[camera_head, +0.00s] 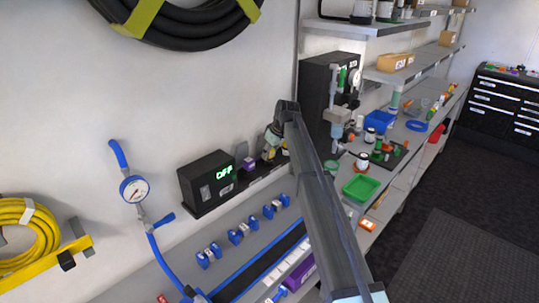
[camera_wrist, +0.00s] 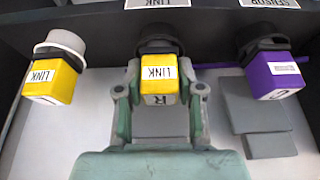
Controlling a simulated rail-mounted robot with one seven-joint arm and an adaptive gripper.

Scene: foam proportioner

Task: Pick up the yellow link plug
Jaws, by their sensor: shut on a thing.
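A yellow link plug (camera_wrist: 158,80) with a black top and a LINK label is in the middle of the wrist view. My gripper (camera_wrist: 160,94) has its two green-grey fingers on either side of it, shut on it. It is in line with its neighbours; I cannot tell whether it is clear of its seat. A second yellow LINK plug (camera_wrist: 52,80), with a pale grey top, is to the left, apart from my fingers. In the head view my gripper (camera_head: 271,142) is low by the wall, right of the display box, and my arm hides part of the area.
A purple plug (camera_wrist: 272,75) with a black top stands to the right of my gripper, near grey flat blocks (camera_wrist: 258,115). The black OFF display box (camera_head: 207,182) is left of my gripper. A tall black unit (camera_head: 318,88) and shelves stand to the right.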

